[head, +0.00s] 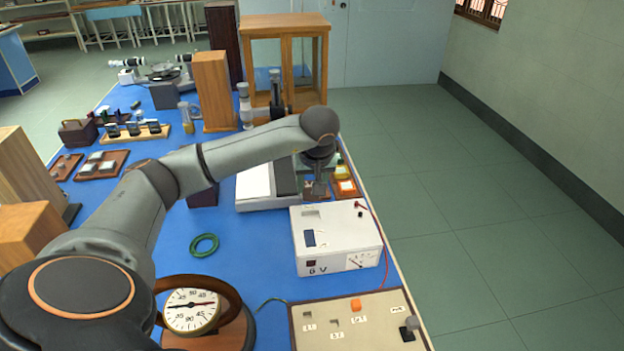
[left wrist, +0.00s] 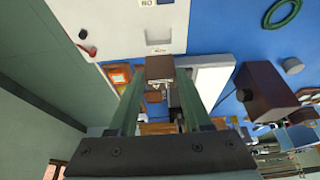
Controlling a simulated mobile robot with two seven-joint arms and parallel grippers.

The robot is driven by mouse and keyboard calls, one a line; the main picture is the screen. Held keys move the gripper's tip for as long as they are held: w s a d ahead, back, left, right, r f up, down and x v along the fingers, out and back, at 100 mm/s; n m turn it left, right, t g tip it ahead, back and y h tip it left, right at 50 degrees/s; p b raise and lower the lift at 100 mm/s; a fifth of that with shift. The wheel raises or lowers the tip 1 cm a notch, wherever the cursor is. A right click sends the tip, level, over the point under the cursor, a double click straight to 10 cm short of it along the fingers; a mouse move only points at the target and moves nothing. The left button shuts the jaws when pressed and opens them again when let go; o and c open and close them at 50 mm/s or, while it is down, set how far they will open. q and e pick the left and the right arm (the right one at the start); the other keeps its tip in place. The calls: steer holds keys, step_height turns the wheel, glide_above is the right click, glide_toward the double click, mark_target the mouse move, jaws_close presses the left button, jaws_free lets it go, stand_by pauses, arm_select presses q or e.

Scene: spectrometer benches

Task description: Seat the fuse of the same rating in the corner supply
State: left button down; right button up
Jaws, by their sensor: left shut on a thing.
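The white supply box (head: 322,222), marked "6 V", stands at the table's right edge. It has a meter on its front and a dark blue patch on its top; part of it also shows in the left wrist view (left wrist: 120,25). My left gripper (head: 319,190) is beyond the box, pointing down. In the left wrist view it (left wrist: 160,78) is shut on a small brown block (left wrist: 159,67), which looks like the fuse. Its rating cannot be read, and the block is apart from the supply's edge. My right gripper is not in view.
A beige panel (head: 320,338) with small labelled parts lies in front of the supply, and a red lead runs along the supply's right side. A white instrument (head: 255,188) and an orange tray (head: 346,188) are near the gripper. A green ring (head: 205,245) lies on blue cloth.

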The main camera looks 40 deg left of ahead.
arm_select(q)
steer(key=shift+f, duration=0.15)
steer(key=shift+f+b, duration=2.65)
steer(key=shift+f, duration=0.7)
steer(key=shift+c, duration=1.3)
jaws_free()
steer(key=shift+r, duration=0.1)
steer(key=v, duration=1.2)
steer(key=shift+r, duration=0.15)
steer(key=shift+s+d, duration=0.1)
